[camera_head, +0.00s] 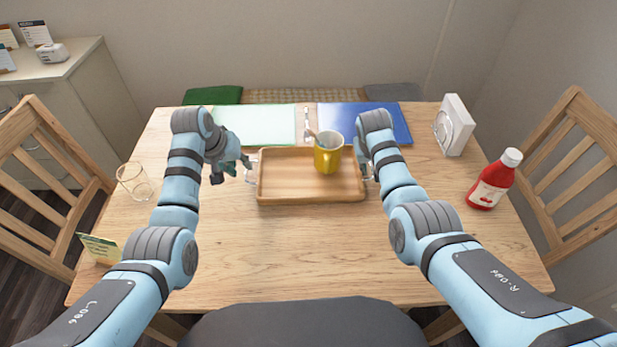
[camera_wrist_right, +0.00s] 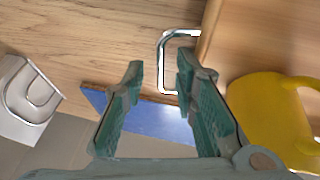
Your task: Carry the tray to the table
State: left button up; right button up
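The wooden tray (camera_head: 290,190) rests flat on the table (camera_head: 310,260), with metal handles at its left and right ends. A yellow mug (camera_head: 328,155) with something thin sticking out of it stands on the tray. My left gripper (camera_head: 232,171) is open beside the left handle (camera_head: 252,165), not closed on it. My right gripper (camera_wrist_right: 160,66) is open in the right wrist view, its fingers on either side of the right handle (camera_wrist_right: 163,50). The mug (camera_wrist_right: 265,110) also shows there. In the head view my right arm mostly hides the right gripper.
A glass (camera_head: 134,182) and a small card (camera_head: 100,248) stand at the left. A red ketchup bottle (camera_head: 494,180) and a white framed object (camera_head: 453,125) stand at the right. Green (camera_head: 268,125) and blue (camera_head: 385,118) mats lie behind. The front middle is clear.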

jog(key=shift+s+r, duration=0.1)
jog(key=shift+r, duration=0.15)
pick_arm(q)
jog(key=v, duration=0.8)
jog(key=shift+r, duration=0.25)
pick_arm(e)
jog(key=v, duration=1.1)
jog(key=shift+s+r, duration=0.2)
jog(key=shift+r, duration=0.05)
pick_arm(q)
jog(key=shift+s, duration=0.1)
pick_arm(e)
jog(key=shift+a, duration=0.15)
